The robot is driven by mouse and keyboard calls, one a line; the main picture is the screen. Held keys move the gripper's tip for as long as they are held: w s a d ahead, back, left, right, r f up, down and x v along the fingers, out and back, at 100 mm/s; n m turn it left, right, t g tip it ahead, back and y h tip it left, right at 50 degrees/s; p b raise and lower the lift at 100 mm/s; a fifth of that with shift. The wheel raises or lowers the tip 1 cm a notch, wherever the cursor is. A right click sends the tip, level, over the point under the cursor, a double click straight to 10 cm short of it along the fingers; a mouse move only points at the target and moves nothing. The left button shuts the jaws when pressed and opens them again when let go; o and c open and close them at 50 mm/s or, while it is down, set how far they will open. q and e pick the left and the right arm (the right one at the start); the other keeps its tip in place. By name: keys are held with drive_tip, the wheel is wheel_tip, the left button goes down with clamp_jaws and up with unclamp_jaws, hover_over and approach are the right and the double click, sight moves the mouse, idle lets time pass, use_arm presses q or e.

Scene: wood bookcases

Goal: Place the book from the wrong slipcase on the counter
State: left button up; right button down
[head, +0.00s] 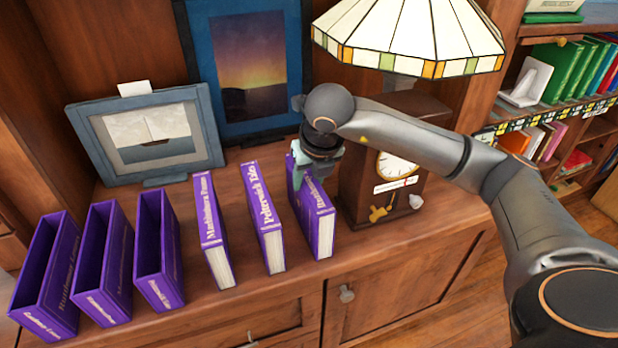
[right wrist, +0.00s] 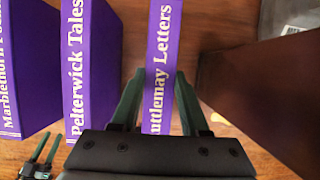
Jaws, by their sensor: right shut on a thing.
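Three purple slipcases, the left (head: 50,275), middle (head: 104,262) and right (head: 159,250), stand open and empty-looking on the wooden counter (head: 240,303). To their right stand two upright purple books, Marblethorn (head: 212,235) and Pelterwick Tales (head: 264,222). A third book, its spine reading "uttlemay Letters" (right wrist: 160,62), stands upright between them and the clock; the head view shows it too (head: 318,225). My right gripper (head: 302,160) is shut on its upper part, one finger each side in the right wrist view (right wrist: 157,100). What looks like my left gripper (right wrist: 42,148) shows small at the lower left there.
A wooden clock (head: 352,195) stands close right of the held book, under a stained-glass lamp (head: 410,35). Framed pictures, a sailboat (head: 150,135) and a sunset (head: 247,70), stand behind. Shelves with coloured books (head: 565,72) are at the right. The counter's front strip is clear.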

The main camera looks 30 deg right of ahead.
drive_tip(key=shift+c, duration=2)
unclamp_jaws()
drive_tip(key=p+v, duration=0.1)
drive_tip(key=v, duration=1.1)
